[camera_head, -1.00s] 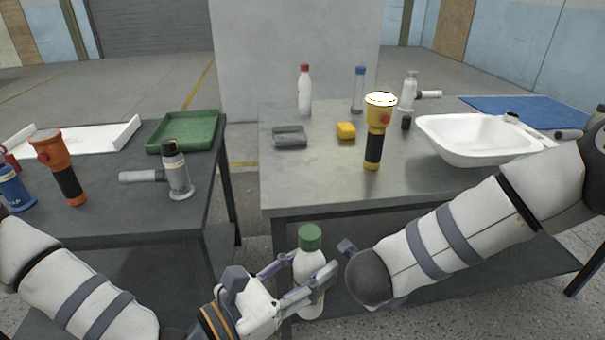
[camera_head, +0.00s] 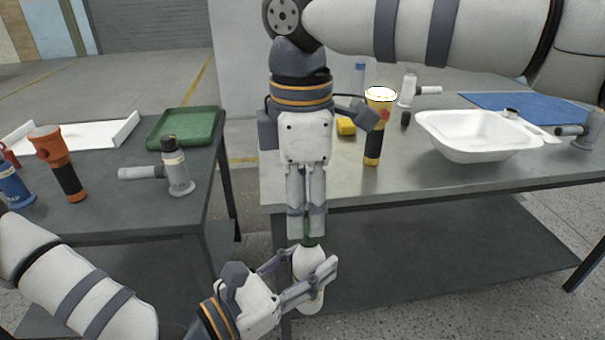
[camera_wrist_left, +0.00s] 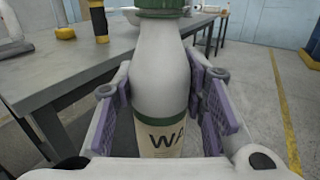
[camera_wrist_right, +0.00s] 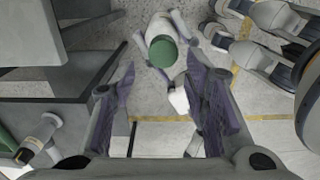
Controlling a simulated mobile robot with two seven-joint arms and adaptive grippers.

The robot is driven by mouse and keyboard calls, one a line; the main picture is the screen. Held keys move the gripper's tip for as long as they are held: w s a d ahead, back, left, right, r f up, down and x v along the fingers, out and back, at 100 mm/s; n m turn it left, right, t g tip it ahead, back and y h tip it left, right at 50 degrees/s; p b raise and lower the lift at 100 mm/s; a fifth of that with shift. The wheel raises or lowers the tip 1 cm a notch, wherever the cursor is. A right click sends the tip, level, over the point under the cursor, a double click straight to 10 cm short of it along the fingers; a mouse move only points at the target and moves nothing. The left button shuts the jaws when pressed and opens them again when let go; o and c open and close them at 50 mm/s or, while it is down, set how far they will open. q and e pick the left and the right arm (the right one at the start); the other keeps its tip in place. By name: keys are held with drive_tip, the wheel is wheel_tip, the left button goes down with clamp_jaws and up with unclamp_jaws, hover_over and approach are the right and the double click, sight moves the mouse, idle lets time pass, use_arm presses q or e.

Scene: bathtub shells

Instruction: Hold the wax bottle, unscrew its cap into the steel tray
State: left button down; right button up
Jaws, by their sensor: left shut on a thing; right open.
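The wax bottle (camera_head: 308,268) is white and upright in front of the tables, with its green cap (camera_head: 311,242) on top. My left gripper (camera_head: 309,275) is shut on the bottle's body; the left wrist view shows the bottle (camera_wrist_left: 160,85) between its pads, with part of the label readable. My right gripper (camera_head: 306,234) points straight down over the cap, open. In the right wrist view the cap (camera_wrist_right: 163,51) lies between the spread fingertips; I cannot tell whether they reach its sides. The steel tray on the right table is hidden behind my right gripper in the head view.
The left table (camera_head: 120,215) holds a green tray (camera_head: 183,128), an orange flashlight (camera_head: 58,165) and a grey-white tool (camera_head: 175,168).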

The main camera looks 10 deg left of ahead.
drive_tip(key=shift+f, duration=1.55)
drive_tip(key=shift+c, duration=0.5)
clamp_jaws()
